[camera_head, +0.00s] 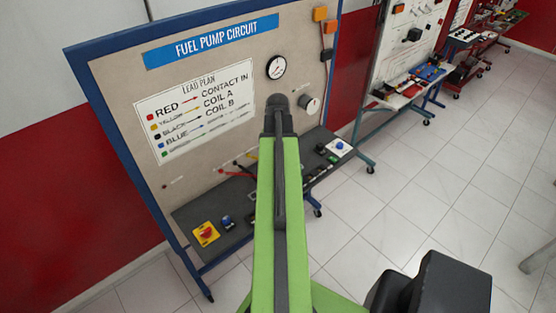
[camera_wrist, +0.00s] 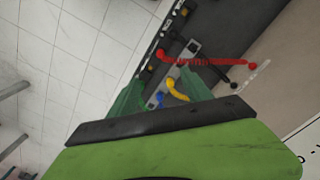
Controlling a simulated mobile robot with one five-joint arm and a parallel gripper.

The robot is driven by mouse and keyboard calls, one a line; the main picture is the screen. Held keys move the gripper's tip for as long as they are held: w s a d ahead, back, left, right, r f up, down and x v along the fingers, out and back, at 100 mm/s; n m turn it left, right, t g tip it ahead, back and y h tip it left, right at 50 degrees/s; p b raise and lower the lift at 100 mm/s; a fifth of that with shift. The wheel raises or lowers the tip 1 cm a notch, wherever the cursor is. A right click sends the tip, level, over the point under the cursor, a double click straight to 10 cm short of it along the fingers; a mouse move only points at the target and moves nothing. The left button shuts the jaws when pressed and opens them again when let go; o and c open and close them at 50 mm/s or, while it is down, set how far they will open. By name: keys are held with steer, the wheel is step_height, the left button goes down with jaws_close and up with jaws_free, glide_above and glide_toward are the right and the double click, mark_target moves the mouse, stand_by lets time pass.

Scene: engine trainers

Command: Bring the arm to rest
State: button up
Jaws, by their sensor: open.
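My green arm (camera_head: 279,220) stretches up the middle of the head view, in front of the fuel pump circuit board (camera_head: 222,110). Its dark end covers part of the board below the round gauge. My gripper's fingers cannot be made out there. In the wrist view my gripper (camera_wrist: 162,84) shows two dark green fingers spread apart, with nothing seen held between them. Beyond them are a coiled red lead (camera_wrist: 205,62), a yellow lead (camera_wrist: 177,90) and a blue lead end (camera_wrist: 158,100). I cannot tell how far the fingers are from these leads.
The trainer's dark shelf (camera_head: 190,217) bears a yellow switch box with a red knob (camera_head: 206,233). A second trainer (camera_head: 405,50) and a red cart (camera_head: 466,70) stand to the right. A red and white wall is behind.

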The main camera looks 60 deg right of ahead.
step_height(320, 180, up, 4)
steer(key=shift+f+p, duration=0.1)
steer(key=shift+p, duration=0.95)
steer(key=shift+f, duration=0.15)
steer(key=w+a+f+n+b, duration=0.3)
steer(key=w+a+f+b, duration=0.25)
steer(key=w+a, duration=0.4)
steer(key=w+a+f+n+b, duration=0.2)
steer(key=w+a+f+b, duration=0.35)
steer(key=w+a, duration=0.4)
steer(key=w+a+f+n+b, duration=0.1)
steer(key=a+f+n+b, duration=0.1)
steer(key=a, duration=0.8)
steer(key=a+f+n+b, duration=0.3)
steer(key=a+f+b, duration=0.1)
steer(key=a, duration=0.7)
steer(key=w+a+f+n+b, duration=0.1)
steer(key=a+f+b, duration=0.3)
steer(key=a, duration=0.6)
steer(key=shift+w+a+n, duration=0.3)
steer(key=shift+a+n, duration=0.05)
steer(key=shift+n, duration=0.45)
steer(key=shift+w+d, duration=0.1)
steer(key=shift+w, duration=0.05)
steer(key=shift+c, duration=0.2)
